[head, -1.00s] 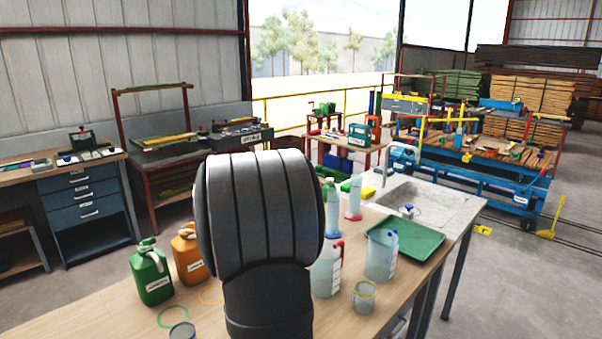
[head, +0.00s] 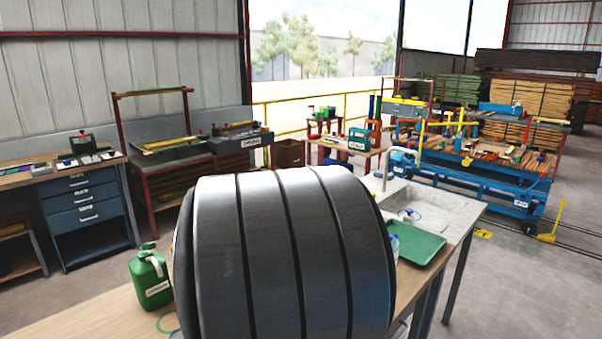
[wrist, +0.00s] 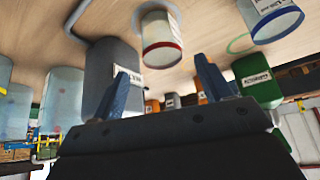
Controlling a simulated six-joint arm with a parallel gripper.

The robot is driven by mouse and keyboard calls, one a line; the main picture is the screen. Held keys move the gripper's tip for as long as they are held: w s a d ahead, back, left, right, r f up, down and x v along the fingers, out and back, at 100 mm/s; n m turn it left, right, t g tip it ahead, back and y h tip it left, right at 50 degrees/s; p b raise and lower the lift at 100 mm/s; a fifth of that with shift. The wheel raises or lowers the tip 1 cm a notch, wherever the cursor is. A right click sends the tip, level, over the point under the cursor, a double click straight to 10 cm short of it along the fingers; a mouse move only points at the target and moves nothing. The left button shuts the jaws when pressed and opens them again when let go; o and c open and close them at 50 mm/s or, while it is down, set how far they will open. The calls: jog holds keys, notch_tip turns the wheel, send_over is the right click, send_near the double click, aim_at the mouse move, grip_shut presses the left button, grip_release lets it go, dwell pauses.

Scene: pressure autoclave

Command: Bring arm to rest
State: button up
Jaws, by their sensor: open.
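My gripper (wrist: 165,88) shows in the wrist view with its two blue fingers apart and nothing between them. The wrist picture is upside down, with the wooden tabletop along its top. A grey labelled container (wrist: 112,70) stands behind the left finger, and a clear cup with a red rim (wrist: 161,38) is above the gap. In the head view my dark arm link fills the lower middle and hides my gripper and much of the workbench (head: 85,325).
A green jerrycan (head: 151,278) stands left of my arm on the bench. A green tray (head: 418,246) and a sink (head: 425,203) are to the right. The wrist view also shows a white-labelled container (wrist: 270,18) and bluish clear bottles (wrist: 55,97).

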jog(key=x, duration=0.9)
jog(key=shift+w+f, duration=0.1)
jog(key=shift+f, duration=0.3)
jog(key=shift+r, duration=0.2)
jog(key=s+d+r, duration=0.8)
jog(key=s+d, duration=0.2)
jog(key=w+a, duration=0.3)
jog(key=a, duration=0.6)
jog(key=shift+w+a+r+m+h, duration=0.25)
jog(key=shift+a+r+m+h, duration=0.05)
jog(key=shift+a, duration=0.05)
jog(key=shift+o, duration=0.2)
